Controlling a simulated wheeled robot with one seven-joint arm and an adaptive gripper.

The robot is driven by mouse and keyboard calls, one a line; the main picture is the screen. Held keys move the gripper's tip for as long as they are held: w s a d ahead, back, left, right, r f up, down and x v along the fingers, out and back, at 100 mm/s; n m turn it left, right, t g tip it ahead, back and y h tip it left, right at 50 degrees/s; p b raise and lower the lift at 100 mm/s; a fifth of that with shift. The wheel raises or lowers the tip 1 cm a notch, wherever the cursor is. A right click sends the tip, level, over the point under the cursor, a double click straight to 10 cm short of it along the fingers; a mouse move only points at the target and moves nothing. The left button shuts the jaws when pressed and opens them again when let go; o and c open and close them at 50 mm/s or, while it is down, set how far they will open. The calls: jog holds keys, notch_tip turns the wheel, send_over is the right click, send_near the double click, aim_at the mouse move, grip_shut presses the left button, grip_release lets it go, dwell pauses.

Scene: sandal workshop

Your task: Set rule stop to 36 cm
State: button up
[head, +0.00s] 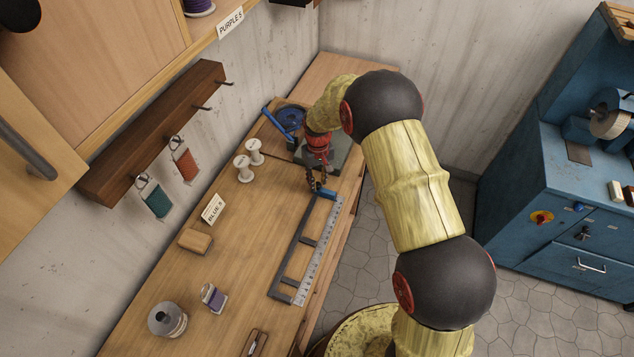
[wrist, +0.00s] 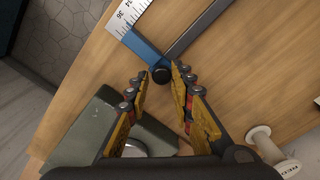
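A black knob (wrist: 161,74) sits on the stop's end. My gripper (wrist: 161,72) is open, its fingertips on either side of the knob with small gaps visible. In the head view my gripper (head: 317,184) is at the stop's end. The exact reading is unclear.
A blue machine (head: 570,190) stands right, across the floor.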

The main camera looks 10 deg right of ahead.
aim_at(318, 183)
jog(key=o, duration=0.3)
jog(key=shift+o, duration=0.2)
notch_tip(318, 183, up, 12)
dwell(0.6)
jog(key=s+d+r+t+b, duration=0.1)
jog(key=s+r+b, duration=0.3)
jog(key=s, duration=0.7)
jog(key=s+d+r+m+t+b, duration=0.1)
jog(key=s+r+b, duration=0.3)
jog(key=s, duration=0.7)
jog(key=s+d+r+m+t+b, duration=0.1)
jog(key=s+d+r+t+b, duration=0.1)
jog(key=s, duration=0.9)
notch_tip(318, 183, up, 2)
jog(key=shift+s+r+t+b, duration=0.2)
jog(key=shift+t+b, duration=0.6)
jog(key=shift+b, duration=0.2)
